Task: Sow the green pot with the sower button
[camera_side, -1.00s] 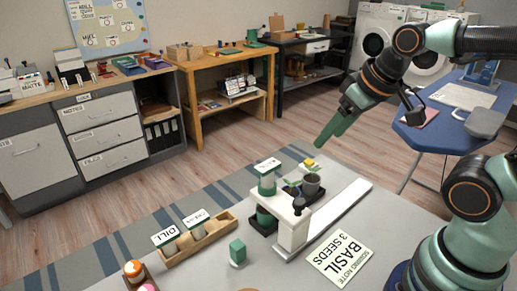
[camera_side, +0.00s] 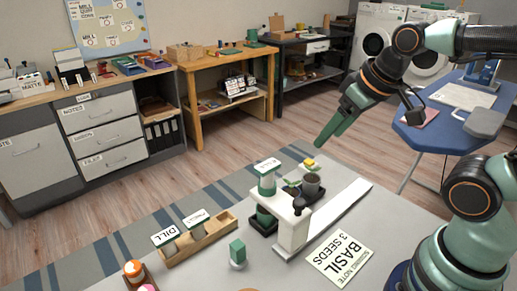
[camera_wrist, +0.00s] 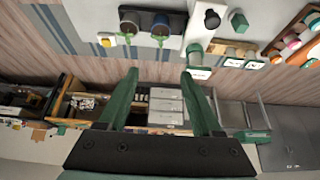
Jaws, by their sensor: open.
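I cannot tell which pot is the green one. My gripper (camera_side: 328,137) is open and empty, above and behind the pots, apart from everything. Its fingers (camera_wrist: 160,75) are spread in the wrist view.
A wooden rack (camera_side: 200,240) with labelled seed containers, one reading DILL, stands at left. A green block (camera_side: 238,252) on a pale base stands near the sower. A note (camera_side: 339,257) reads BASIL, 3 SEEDS. A yellow item (camera_side: 309,162) sits behind the pots.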

